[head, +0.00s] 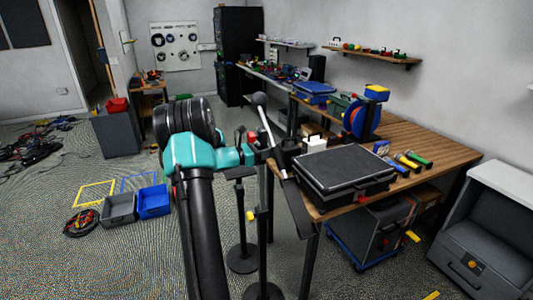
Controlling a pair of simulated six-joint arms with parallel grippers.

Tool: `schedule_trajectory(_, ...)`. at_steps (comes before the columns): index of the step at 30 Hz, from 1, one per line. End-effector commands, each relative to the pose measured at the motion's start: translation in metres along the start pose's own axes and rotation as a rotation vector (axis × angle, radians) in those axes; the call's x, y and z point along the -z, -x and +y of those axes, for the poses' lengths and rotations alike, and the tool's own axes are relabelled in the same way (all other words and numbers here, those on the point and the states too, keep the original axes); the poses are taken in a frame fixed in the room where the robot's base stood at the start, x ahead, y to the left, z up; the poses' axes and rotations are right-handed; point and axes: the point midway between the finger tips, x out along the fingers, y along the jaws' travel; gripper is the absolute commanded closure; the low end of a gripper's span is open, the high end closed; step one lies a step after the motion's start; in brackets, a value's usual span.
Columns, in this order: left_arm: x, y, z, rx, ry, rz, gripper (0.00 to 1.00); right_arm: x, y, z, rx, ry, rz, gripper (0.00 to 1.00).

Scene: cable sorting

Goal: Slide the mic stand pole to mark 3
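A black mic stand stands on the floor in front of the workbench. Its thin upright pole (262,225) rises from a round base partly cut off by the bottom edge, and a yellow piece (250,215) shows beside it. A grey-headed microphone (259,99) sits up at a tilt above the gripper. A second round black base (242,259) stands just behind. My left gripper (279,156) is at the upper part of the stand, beyond my teal wrist. Its fingers overlap dark parts there, so I cannot tell whether they grip the pole. No numbered marks are readable. My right gripper is out of view.
A wooden workbench (430,135) stands close on the right, with a black case (342,172) near its front corner. A wheeled cart (370,240) is under it. Blue (154,201) and grey (118,210) bins stand on the left floor, beside open floor.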

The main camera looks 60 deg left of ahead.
Motion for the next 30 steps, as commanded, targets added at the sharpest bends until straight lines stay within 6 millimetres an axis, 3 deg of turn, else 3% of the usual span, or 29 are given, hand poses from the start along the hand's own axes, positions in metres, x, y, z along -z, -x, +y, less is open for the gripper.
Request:
schedule_trajectory(7,0.001,0.000,0.000,0.000,0.000,0.003,0.40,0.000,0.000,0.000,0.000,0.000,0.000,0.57)
schedule_trajectory(17,0.002,0.004,0.000,-0.001,0.001,0.004,0.40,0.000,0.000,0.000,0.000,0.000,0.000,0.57)
schedule_trajectory(23,0.002,0.024,0.001,-0.003,0.000,0.006,0.40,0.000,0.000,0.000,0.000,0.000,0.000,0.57)
schedule_trajectory(30,0.002,0.068,0.001,-0.004,0.001,0.005,0.40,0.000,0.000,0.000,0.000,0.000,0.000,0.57)
